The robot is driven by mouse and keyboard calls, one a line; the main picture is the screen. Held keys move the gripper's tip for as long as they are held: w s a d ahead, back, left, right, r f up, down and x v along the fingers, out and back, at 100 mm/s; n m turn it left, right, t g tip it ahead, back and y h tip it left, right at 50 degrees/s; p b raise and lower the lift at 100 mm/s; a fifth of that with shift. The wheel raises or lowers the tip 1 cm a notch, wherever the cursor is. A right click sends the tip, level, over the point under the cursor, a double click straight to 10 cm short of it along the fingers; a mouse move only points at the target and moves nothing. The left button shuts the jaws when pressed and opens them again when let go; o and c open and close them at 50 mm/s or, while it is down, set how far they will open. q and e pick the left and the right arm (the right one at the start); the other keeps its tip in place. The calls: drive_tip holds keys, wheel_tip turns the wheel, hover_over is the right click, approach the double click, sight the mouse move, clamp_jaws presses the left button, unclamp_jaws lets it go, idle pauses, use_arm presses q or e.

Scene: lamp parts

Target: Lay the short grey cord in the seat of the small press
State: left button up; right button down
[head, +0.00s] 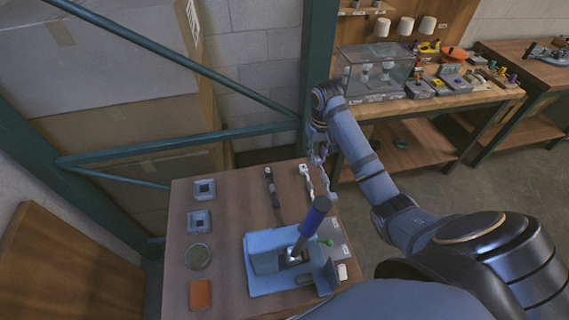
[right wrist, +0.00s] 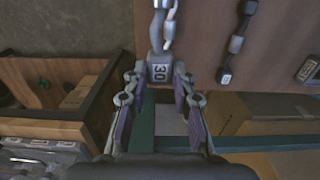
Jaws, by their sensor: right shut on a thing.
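The short grey cord (right wrist: 168,28) has pale links and a grey end block marked 30 (right wrist: 159,70). In the right wrist view the block sits between the fingers of my right gripper (right wrist: 158,78), which is shut on it. In the head view my right gripper (head: 319,150) is at the table's far edge, with pale links below it. I cannot tell whether the cord's free end touches the table. The small press (head: 262,281) is light blue with a dark blue lever; its seat (head: 292,258) is partly behind the lever. My left gripper is not in view.
A dark cord (head: 272,187) lies left of the grey one. Two grey square parts (head: 204,189), a round dish (head: 198,256) and an orange block (head: 200,294) line the table's left side. A green post (head: 318,70) stands behind the table.

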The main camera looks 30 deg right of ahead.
wheel_tip(320, 180, down, 2)
drive_tip(key=w+a+b, duration=0.1)
drive_tip(key=w+a, duration=0.1)
drive_tip(key=w, duration=0.1)
drive_tip(key=p, duration=0.1)
hover_over(285, 172)
drive_tip(key=s, duration=0.1)
drive_tip(key=f, duration=0.5)
drive_tip(key=shift+d, duration=0.4)
drive_tip(key=shift+w+a+f, duration=0.1)
drive_tip(key=shift+w+f, duration=0.1)
drive_tip(key=shift+f, duration=0.25)
drive_tip(key=f, duration=0.1)
drive_tip(key=f+p, duration=0.1)
drive_tip(key=f, duration=0.1)
drive_tip(key=shift+w+a, duration=0.25)
drive_tip(key=shift+w, duration=0.05)
drive_tip(key=shift+f, duration=0.2)
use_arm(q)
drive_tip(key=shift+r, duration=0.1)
use_arm(e)
drive_tip(key=shift+f, duration=0.15)
drive_tip(key=c, duration=1.1)
unclamp_jaws()
